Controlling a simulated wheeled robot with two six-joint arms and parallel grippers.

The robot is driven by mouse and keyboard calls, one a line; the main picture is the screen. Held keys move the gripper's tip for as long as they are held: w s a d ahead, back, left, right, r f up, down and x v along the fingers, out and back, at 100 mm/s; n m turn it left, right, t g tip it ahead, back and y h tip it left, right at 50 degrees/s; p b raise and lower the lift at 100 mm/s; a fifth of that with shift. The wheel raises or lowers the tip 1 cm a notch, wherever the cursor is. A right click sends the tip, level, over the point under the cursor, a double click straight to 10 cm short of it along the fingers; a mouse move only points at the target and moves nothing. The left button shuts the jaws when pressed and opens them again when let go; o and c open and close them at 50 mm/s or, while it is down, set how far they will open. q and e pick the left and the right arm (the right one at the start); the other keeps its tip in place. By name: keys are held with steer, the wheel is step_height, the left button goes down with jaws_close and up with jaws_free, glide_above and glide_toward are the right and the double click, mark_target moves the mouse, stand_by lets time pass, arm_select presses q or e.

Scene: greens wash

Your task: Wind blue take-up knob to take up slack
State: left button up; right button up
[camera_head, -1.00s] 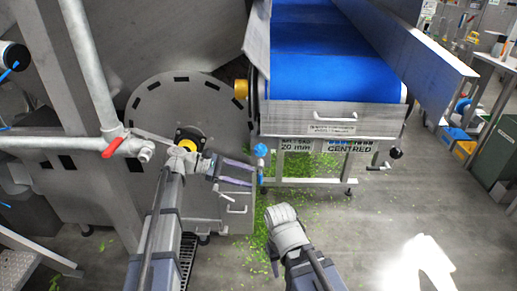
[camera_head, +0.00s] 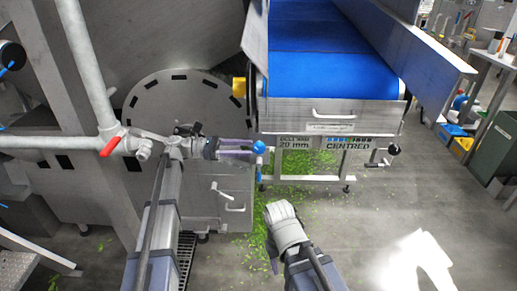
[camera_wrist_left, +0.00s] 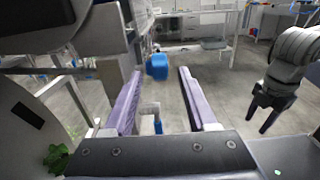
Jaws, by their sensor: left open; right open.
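The blue take-up knob (camera_head: 258,147) sits at the lower left corner of the conveyor end. My left gripper (camera_head: 247,149) points right, with its purple-grey fingers just left of the knob. In the left wrist view the left gripper (camera_wrist_left: 159,72) is open, and a blue rounded shape, seemingly the knob (camera_wrist_left: 157,66), shows between its fingertips. I cannot tell whether either finger touches it. In the left wrist view the right gripper (camera_wrist_left: 259,114) hangs open and empty.
The blue conveyor belt (camera_head: 330,65) lies behind the knob, with a steel end panel (camera_head: 332,116) below it. Green scraps (camera_head: 258,235) cover the floor below.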

mark_target(258, 153)
arm_select(q)
steer(key=shift+d, duration=2.5)
steer(key=shift+c, duration=0.3)
jaws_close()
